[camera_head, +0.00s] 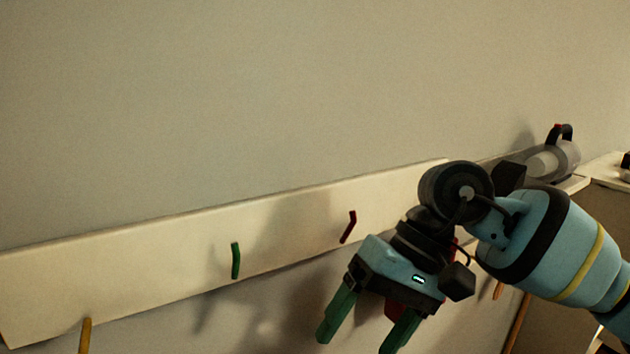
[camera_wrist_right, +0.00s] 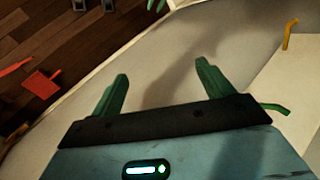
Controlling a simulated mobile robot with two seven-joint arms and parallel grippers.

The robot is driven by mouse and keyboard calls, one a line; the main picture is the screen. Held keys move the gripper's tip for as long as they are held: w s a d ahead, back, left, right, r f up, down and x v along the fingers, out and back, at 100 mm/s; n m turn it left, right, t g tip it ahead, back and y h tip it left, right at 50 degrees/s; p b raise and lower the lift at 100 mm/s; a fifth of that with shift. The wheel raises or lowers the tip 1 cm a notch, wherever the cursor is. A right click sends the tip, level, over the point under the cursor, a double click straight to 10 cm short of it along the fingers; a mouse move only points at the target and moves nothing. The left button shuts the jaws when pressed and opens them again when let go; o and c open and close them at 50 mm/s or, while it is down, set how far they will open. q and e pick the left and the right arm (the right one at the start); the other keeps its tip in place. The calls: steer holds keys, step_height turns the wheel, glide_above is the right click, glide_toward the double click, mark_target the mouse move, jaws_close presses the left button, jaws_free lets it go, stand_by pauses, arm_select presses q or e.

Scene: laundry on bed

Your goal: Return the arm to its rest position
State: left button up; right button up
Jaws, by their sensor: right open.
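My right arm (camera_head: 560,245) comes in from the right in the head view. Its gripper (camera_head: 358,338) points down and left in front of the wall and the peg board, with two green fingers spread apart. In the right wrist view the gripper (camera_wrist_right: 163,74) is open, with nothing between its fingers. My left gripper does not show in the head view. Small green tips (camera_wrist_right: 156,5) show at the top edge of the wrist view; I cannot tell what they belong to.
A pale board (camera_head: 150,235) on the wall carries a yellow peg (camera_head: 85,335), a green peg (camera_head: 235,261) and a dark red peg (camera_head: 348,227). A handheld vacuum-like object (camera_head: 553,158) lies on a surface behind my arm. Red objects (camera_wrist_right: 42,84) show near the wooden floor (camera_wrist_right: 60,45).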

steer(key=s+a+f+m+g+y, duration=0.1)
steer(key=s+a+m+g+y, duration=0.35)
steer(key=a+m+y, duration=0.55)
steer(key=w+d+f+n+t+h, duration=0.35)
steer(key=d+f+n+t, duration=0.35)
steer(key=f+n+t, duration=0.5)
steer(key=w+d+f+n+t+h, duration=0.2)
steer(key=w+d+f+n+t, duration=0.3)
steer(key=f+n+t, duration=0.65)
steer(key=s+d+f+m+g+h, duration=0.2)
steer(key=s+d+f+m+h, duration=0.1)
steer(key=s+f, duration=0.4)
steer(key=s+d+f+m+g+h, duration=0.2)
steer(key=s+d+f+m, duration=0.3)
steer(key=s+f, duration=0.3)
steer(key=s+d+f+m+g+h, duration=0.3)
steer(key=s+d+f+m+h, duration=0.1)
steer(key=s+f+m, duration=0.2)
steer(key=s+f, duration=0.1)
steer(key=s, duration=0.1)
steer(key=shift+s+d+f, duration=0.2)
steer(key=shift+s+f, duration=0.15)
steer(key=shift+f, duration=0.05)
